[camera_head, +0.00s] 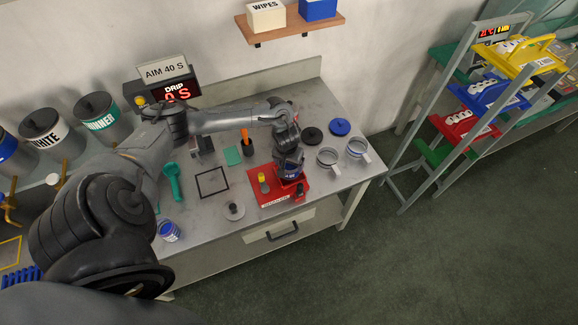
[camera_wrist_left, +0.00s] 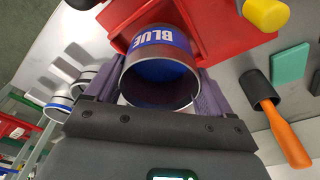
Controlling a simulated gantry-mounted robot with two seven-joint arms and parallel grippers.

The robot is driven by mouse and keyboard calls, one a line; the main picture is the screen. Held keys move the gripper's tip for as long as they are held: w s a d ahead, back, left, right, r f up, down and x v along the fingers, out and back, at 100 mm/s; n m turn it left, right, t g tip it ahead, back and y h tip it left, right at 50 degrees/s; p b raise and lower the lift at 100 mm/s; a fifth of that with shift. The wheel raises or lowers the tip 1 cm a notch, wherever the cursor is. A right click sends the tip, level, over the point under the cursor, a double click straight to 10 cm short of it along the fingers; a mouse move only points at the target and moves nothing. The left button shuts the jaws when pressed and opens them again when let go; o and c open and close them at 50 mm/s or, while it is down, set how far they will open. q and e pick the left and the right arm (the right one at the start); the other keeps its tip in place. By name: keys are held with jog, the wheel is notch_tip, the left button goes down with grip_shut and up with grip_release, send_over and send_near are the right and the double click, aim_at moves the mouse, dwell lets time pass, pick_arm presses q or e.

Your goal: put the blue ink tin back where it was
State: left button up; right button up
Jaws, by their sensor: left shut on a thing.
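My left gripper (camera_head: 289,172) is shut on the blue ink tin, with its fingers on either side. In the left wrist view the tin (camera_wrist_left: 160,68) shows its open mouth, a blue inside and a blue label reading BLUE. The tin is at the red tray (camera_head: 281,198), which also shows in the left wrist view (camera_wrist_left: 215,22). I cannot tell whether the tin rests on the tray or hangs just above it. Another small tin with a blue label (camera_head: 170,231) stands at the table's front left. My right gripper is not in view.
A yellow-topped piece (camera_head: 262,177) is on the tray beside the tin. Two mugs (camera_head: 328,158) (camera_head: 358,148), a black lid (camera_head: 312,136) and a blue lid (camera_head: 340,127) lie to the right. A display (camera_head: 177,92) reads DRIP 0 S.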

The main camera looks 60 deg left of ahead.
pick_arm(q)
jog(key=shift+f, duration=0.85)
jog(key=shift+f, duration=0.1)
jog(key=o, duration=1.1)
